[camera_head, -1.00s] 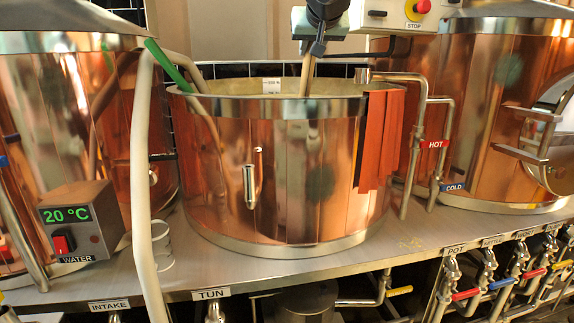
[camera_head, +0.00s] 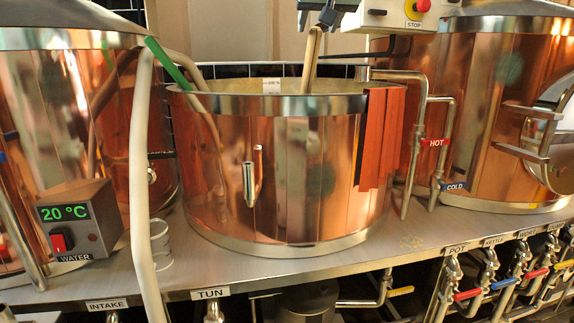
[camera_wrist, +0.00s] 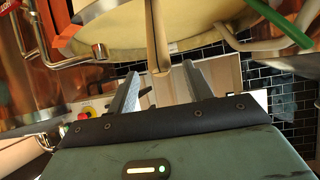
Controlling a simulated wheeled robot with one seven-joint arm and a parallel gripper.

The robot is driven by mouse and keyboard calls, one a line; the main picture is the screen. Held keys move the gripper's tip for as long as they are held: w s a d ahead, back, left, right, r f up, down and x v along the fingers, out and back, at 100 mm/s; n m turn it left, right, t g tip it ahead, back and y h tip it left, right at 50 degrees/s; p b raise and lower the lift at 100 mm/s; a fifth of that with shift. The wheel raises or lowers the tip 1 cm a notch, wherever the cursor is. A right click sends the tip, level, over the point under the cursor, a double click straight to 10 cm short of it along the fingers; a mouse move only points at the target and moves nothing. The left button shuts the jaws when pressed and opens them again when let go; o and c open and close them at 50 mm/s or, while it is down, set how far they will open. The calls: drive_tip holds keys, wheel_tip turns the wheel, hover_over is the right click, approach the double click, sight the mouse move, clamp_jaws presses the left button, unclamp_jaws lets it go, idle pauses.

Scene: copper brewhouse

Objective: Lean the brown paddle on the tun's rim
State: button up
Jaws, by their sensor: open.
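The brown paddle (camera_head: 311,62) stands in the open copper tun (camera_head: 285,180), its shaft tilted slightly right and its top end bare above the back rim. Its lower part is hidden inside the tun. The shaft crosses the far rim in the picture, but I cannot tell whether it touches. My gripper (camera_head: 326,16) is open above the shaft's top. In the wrist view, my gripper's fingers (camera_wrist: 160,72) are spread either side of the paddle's end (camera_wrist: 158,50), apart from it.
A green-ended stick (camera_head: 168,65) leans over the tun's left rim. Hot and cold pipes (camera_head: 415,130) stand at right. Copper vessels (camera_head: 495,110) flank the tun. A control box with a red stop button (camera_head: 405,12) is near my gripper.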

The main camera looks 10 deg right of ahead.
drive_tip(key=b+v, duration=0.1)
drive_tip(key=v, duration=0.9)
drive_tip(key=shift+s, duration=0.1)
drive_tip(key=s+a+f+n+g+y+p, duration=0.1)
drive_tip(key=s+a+f+n+g, duration=0.2)
drive_tip(key=f, duration=0.5)
drive_tip(key=s+a+f+n+g+y+p, duration=0.1)
drive_tip(key=s+a+f, duration=0.2)
drive_tip(key=s+f, duration=0.35)
drive_tip(key=s+a+f+n+g+p, duration=0.2)
drive_tip(key=a+f+g, duration=0.15)
drive_tip(key=f, duration=0.65)
drive_tip(key=s+d+f+n+g+p, duration=0.1)
drive_tip(key=s+d+f+g, duration=0.1)
drive_tip(key=s+f, duration=0.6)
drive_tip(key=s+d+f+n+g+p, duration=0.1)
drive_tip(key=s+d+f+g, duration=0.1)
drive_tip(key=s+f, duration=0.6)
drive_tip(key=s, duration=0.3)
drive_tip(key=shift+s+n, duration=0.3)
drive_tip(key=shift+s, duration=0.1)
drive_tip(key=shift+g, duration=0.25)
